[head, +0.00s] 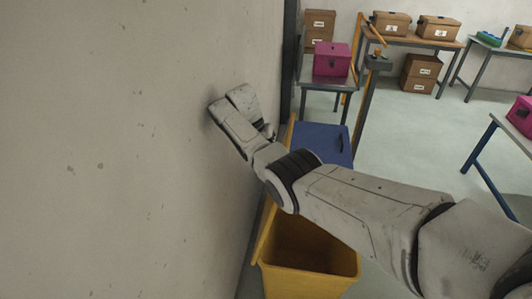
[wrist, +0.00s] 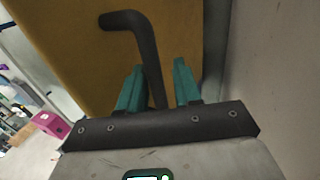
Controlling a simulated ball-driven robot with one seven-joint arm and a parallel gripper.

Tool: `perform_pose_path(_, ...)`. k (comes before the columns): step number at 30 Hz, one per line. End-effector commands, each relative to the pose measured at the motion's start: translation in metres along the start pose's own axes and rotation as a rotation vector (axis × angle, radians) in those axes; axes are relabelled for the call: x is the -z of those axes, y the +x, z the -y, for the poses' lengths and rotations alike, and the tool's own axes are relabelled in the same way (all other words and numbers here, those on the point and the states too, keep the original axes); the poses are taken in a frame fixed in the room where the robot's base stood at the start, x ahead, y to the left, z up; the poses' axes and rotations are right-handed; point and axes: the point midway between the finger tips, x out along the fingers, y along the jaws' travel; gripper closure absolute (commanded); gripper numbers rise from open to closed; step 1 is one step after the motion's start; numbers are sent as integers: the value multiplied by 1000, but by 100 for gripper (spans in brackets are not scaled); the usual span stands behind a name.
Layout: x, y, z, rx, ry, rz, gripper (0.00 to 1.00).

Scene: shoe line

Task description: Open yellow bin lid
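The yellow bin (head: 310,270) stands at the bottom of the head view beside the wall, and its dark inside shows from above. Its yellow lid (head: 264,236) shows as a thin upright strip next to the wall, partly hidden by my arm. In the wrist view the yellow lid (wrist: 70,55) fills the upper part, with a dark bent handle (wrist: 148,50) on it. My gripper (wrist: 159,64) has its teal fingers apart on either side of the handle's stem. The left finger is close to the stem, and a gap shows at the right finger. The fingertips are hidden in the head view.
The grey wall (head: 120,150) is close on the left, and my arm's end is near it. A blue bin lid (head: 325,142) lies behind the yellow bin. A pink box (head: 332,60) sits on a table at the back. Open floor (head: 420,125) is to the right.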

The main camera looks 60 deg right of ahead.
Motion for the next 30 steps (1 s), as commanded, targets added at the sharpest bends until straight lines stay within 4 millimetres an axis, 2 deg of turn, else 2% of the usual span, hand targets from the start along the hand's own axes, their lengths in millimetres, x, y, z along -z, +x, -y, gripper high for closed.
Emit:
perform_pose_path(3,1,-2,-1,1,1,-4,58)
perform_pose_path(11,2,-7,-2,2,2,-8,58)
perform_pose_path(17,4,-31,-8,4,1,-6,58)
perform_pose_path(30,-20,-64,-40,2,-2,-3,58)
